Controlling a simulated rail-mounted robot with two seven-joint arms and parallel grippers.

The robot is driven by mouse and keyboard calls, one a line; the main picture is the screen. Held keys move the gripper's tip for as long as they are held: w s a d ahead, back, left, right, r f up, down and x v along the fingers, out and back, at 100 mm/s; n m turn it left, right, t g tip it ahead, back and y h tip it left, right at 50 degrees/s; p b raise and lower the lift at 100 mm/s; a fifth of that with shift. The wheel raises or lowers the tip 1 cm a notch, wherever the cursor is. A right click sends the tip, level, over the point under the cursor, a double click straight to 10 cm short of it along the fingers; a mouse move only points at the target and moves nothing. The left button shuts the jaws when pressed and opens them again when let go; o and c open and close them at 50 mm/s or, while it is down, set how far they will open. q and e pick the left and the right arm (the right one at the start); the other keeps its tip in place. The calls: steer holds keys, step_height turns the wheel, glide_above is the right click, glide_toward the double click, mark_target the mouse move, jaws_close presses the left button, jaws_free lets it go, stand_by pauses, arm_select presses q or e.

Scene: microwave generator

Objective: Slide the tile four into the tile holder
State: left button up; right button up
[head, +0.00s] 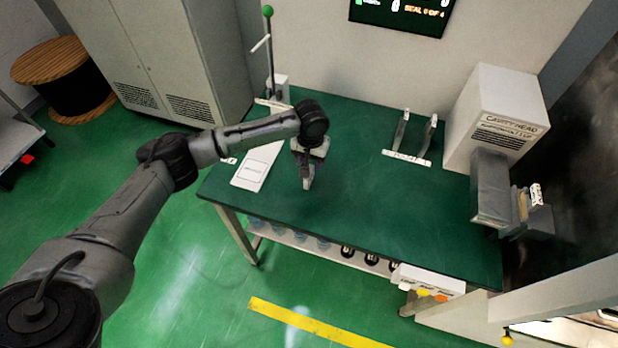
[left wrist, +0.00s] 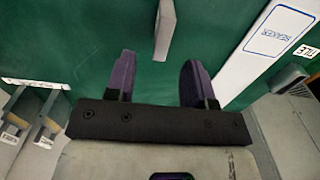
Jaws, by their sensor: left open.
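My left gripper (head: 308,168) points down over the left half of the green table. In the left wrist view its two dark fingers (left wrist: 157,68) are apart, with nothing between their tips. A narrow grey slab (left wrist: 165,28) stands just beyond the fingertips, apart from them; it may be the tile, but I read no number on it. In the head view the gripper mostly hides that spot. A two-pronged stand (head: 407,157) with a white label strip is at the table's back; I cannot tell whether it is the tile holder. My right gripper is not in view.
A long white board (head: 250,181) with a printed panel lies left of the gripper on the table (head: 350,205). A lever with a green knob (head: 267,11) rises behind. A white cabinet (head: 498,110) and grey box (head: 490,185) stand at the right. The table's middle is clear.

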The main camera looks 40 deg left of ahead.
arm_select(q)
steer(key=shift+a+f+b, duration=0.2)
steer(key=shift+f+b, duration=0.3)
steer(key=shift+f, duration=2.75)
jaws_close()
